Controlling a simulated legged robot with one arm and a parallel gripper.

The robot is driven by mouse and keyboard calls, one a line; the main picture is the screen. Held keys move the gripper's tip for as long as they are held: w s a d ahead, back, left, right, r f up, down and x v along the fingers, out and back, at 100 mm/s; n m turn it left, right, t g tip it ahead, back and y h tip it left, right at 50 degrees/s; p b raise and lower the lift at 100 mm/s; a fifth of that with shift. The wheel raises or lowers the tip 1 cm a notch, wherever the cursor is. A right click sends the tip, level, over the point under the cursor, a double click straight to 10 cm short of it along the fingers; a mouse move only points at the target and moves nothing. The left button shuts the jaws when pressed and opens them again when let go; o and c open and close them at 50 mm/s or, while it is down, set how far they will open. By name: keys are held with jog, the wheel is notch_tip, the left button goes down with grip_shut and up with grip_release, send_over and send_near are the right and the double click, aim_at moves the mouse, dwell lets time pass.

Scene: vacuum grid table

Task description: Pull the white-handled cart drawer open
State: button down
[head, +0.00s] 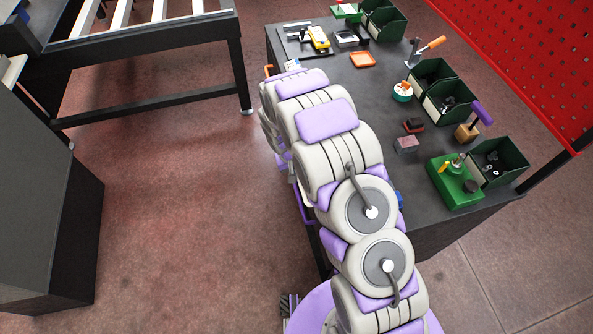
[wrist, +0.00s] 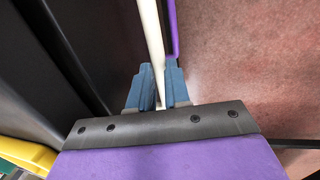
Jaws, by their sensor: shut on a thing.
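The white handle (wrist: 151,28) is a long pale bar running from the top edge of the wrist view down between my fingers. My gripper (wrist: 158,70) has its two blue fingers closed around the handle, one on each side. A dark panel (wrist: 85,45) lies to the left of the handle, and I cannot tell how far the drawer is open. In the head view my arm stretches along the left side of the dark workbench (head: 385,75) and hides my gripper and the handle.
The bench top holds green bins (head: 383,20), an orange tray (head: 362,60) and a green fixture (head: 455,182). A red perforated panel (head: 530,50) stands behind. A dark cabinet (head: 45,210) is at left. Red-brown floor (head: 190,200) between cabinet and bench is clear.

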jog(key=shift+w+d, duration=0.1)
dwell(0.3)
jog(key=s+a, duration=0.3)
jog(key=a, duration=1.1)
jog(key=s+a, duration=0.3)
jog(key=a, duration=1.1)
jog(key=shift+a, duration=0.4)
jog(key=shift+w+r, duration=0.1)
jog(key=c, duration=1.1)
grip_release()
jog(key=a+r+p, duration=0.3)
jog(key=r, duration=1.3)
jog(key=shift+s+a+r, duration=0.15)
jog(key=shift+s+r, duration=0.15)
jog(key=shift+r, duration=0.1)
